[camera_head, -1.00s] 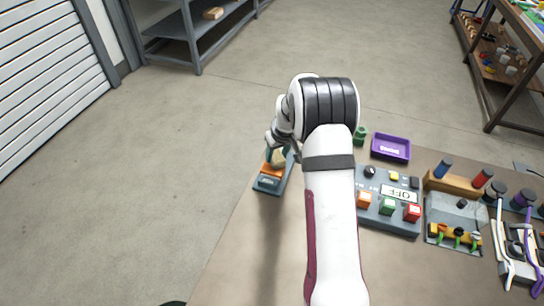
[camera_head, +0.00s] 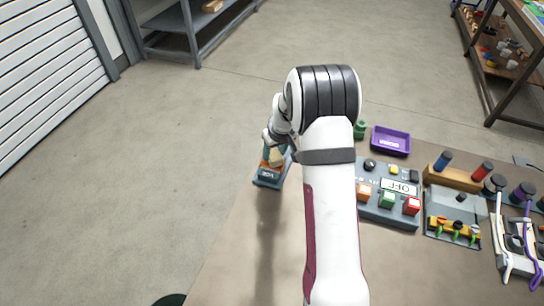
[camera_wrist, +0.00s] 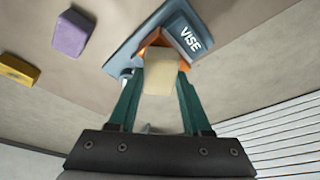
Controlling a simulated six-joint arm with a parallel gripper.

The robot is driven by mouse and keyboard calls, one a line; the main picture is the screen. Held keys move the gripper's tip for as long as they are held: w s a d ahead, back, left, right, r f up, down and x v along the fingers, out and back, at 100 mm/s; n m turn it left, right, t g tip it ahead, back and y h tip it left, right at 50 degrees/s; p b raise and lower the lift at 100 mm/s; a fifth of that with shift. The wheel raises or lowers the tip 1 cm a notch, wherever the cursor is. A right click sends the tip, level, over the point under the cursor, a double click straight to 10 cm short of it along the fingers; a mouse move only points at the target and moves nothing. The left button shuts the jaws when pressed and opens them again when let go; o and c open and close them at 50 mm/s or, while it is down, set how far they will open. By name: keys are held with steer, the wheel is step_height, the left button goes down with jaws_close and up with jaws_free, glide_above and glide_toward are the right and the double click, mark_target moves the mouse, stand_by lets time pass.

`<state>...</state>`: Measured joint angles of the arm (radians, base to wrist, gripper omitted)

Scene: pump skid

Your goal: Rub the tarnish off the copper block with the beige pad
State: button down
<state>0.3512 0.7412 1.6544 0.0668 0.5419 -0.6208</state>
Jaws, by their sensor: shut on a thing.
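The beige pad (camera_wrist: 160,72) is between the teal fingers of my gripper (camera_wrist: 160,78), which is shut on it. The pad also shows in the head view (camera_head: 277,157), just over the vise. The orange-brown copper block (camera_wrist: 153,40) sits in the blue-grey vise (camera_wrist: 138,36), partly hidden behind the pad. In the head view the vise (camera_head: 268,181) is at the table's left edge, and only a little of the block shows. The pad overlaps the block in the wrist view; I cannot tell whether they touch. Tarnish is not discernible.
A purple block (camera_wrist: 73,33) and a yellow block (camera_wrist: 17,70) lie beside the vise in the wrist view. A control panel (camera_head: 388,204), a purple tray (camera_head: 391,141) and a green object (camera_head: 360,130) stand to the right. The table's front is clear.

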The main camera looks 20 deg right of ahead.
steer(key=shift+w+d, duration=0.55)
steer(key=shift+w+d+r, duration=0.15)
steer(key=shift+r, duration=3.9)
